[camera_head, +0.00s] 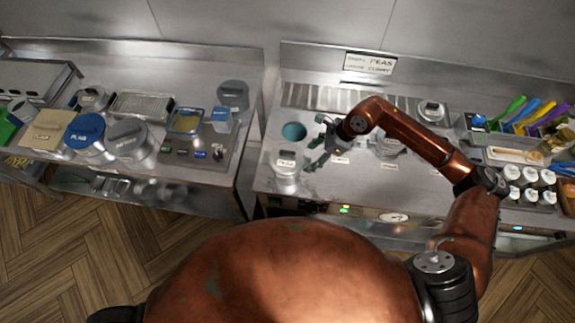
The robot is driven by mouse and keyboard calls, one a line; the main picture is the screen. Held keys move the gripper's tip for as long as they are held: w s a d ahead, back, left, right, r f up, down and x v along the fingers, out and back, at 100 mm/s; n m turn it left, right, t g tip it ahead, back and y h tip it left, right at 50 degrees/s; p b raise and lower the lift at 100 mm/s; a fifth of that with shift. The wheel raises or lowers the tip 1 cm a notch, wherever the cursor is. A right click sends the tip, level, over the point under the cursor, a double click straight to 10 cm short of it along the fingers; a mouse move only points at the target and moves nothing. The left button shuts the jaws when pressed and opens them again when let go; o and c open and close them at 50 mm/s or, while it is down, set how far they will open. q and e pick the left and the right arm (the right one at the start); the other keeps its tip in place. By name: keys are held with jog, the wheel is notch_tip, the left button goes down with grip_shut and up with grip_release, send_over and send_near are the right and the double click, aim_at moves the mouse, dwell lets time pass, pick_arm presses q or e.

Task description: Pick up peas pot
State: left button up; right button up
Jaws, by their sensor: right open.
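A steel pot with a pale labelled lid (286,172) stands at the left front of the right counter. Its label is too small to read surely, so I cannot confirm that it is the peas pot. My right gripper (314,162) is open, just to the right of this pot, its fingers pointing down and left. I cannot tell whether a finger touches the pot. The left gripper is out of view.
A round teal-lined well (294,131) lies behind the pot. My right arm crosses above other lidded pots. Several white-capped jars (529,176) stand right. The left counter (215,182) holds pots, including a blue-lidded one (86,130).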

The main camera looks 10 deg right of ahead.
aim_at(308, 163)
jog(key=shift+h, duration=0.6)
jog(key=f+p, duration=0.1)
jog(key=f, duration=0.1)
jog(key=f+p, duration=0.1)
jog(key=f, duration=0.3)
jog(key=shift+w+a+f+p, duration=0.2)
jog(key=shift+w+f+p, duration=0.1)
jog(key=shift+w+p, duration=0.1)
jog(key=shift+w+a+f, duration=0.1)
jog(key=shift+a+f, duration=0.05)
jog(key=shift+f, duration=0.4)
jog(key=shift+c, duration=0.7)
jog(key=c, duration=1.3)
jog(key=shift+w+a+r, duration=0.1)
jog(key=shift+r, duration=0.05)
jog(key=shift+c, duration=0.5)
